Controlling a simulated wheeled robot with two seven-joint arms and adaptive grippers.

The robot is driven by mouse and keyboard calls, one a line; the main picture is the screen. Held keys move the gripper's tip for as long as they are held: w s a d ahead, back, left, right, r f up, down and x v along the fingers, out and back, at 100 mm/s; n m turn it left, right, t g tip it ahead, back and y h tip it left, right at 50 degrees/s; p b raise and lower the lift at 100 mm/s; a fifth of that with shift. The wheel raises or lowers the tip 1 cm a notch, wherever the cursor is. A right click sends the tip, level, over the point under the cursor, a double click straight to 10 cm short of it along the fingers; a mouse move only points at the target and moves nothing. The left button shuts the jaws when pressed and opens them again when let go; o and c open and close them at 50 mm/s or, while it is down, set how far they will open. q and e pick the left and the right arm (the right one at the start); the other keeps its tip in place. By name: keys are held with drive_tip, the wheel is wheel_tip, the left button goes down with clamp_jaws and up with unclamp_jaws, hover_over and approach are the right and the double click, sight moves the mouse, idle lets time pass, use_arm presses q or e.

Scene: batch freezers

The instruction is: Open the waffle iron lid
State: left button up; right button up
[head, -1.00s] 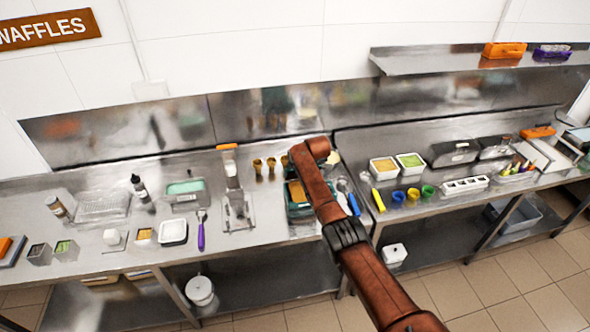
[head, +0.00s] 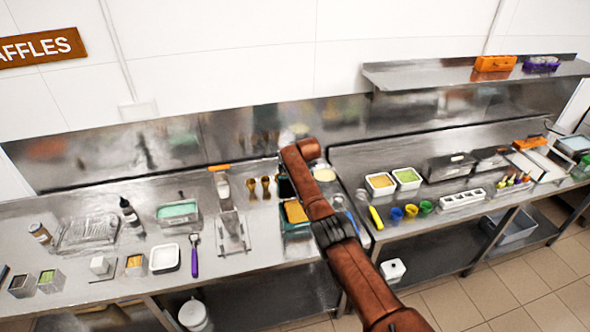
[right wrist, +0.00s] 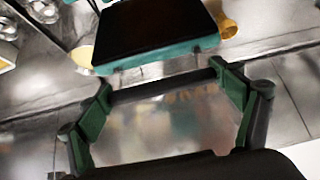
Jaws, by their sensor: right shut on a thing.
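The teal waffle iron (head: 296,229) stands on the steel counter in the head view, partly covered by my right arm. Its brown-yellow inner surface (head: 295,211) shows, so the lid is at least partly raised; how far is hard to tell. A dark panel with a teal edge, apparently the lid (right wrist: 155,35), fills the top of the right wrist view. My right gripper (right wrist: 163,85) has its green fingers on the two ends of a dark bar beside that edge, apparently the lid handle. In the head view the arm hides this gripper. My left gripper is out of view.
Left of the iron are a steel stand (head: 233,232), a purple-handled scoop (head: 194,258) and a white tray (head: 164,258). Right of it are a yellow item (head: 375,217), small colored cups (head: 411,211) and two food tubs (head: 394,180). A shelf (head: 430,76) hangs above.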

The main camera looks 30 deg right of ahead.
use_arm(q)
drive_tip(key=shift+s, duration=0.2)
use_arm(e)
drive_tip(key=shift+w+d+r, duration=0.15)
drive_tip(key=shift+d+r, duration=0.1)
drive_tip(key=shift+r, duration=0.2)
drive_tip(key=o, duration=1.3)
drive_tip(key=shift+a, duration=0.1)
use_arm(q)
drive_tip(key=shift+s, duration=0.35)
use_arm(e)
drive_tip(key=shift+o, duration=1.4)
drive_tip(key=shift+a+f, duration=0.1)
drive_tip(key=shift+f, duration=0.1)
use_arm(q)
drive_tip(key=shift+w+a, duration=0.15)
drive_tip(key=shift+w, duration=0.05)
use_arm(e)
drive_tip(key=v, duration=1.2)
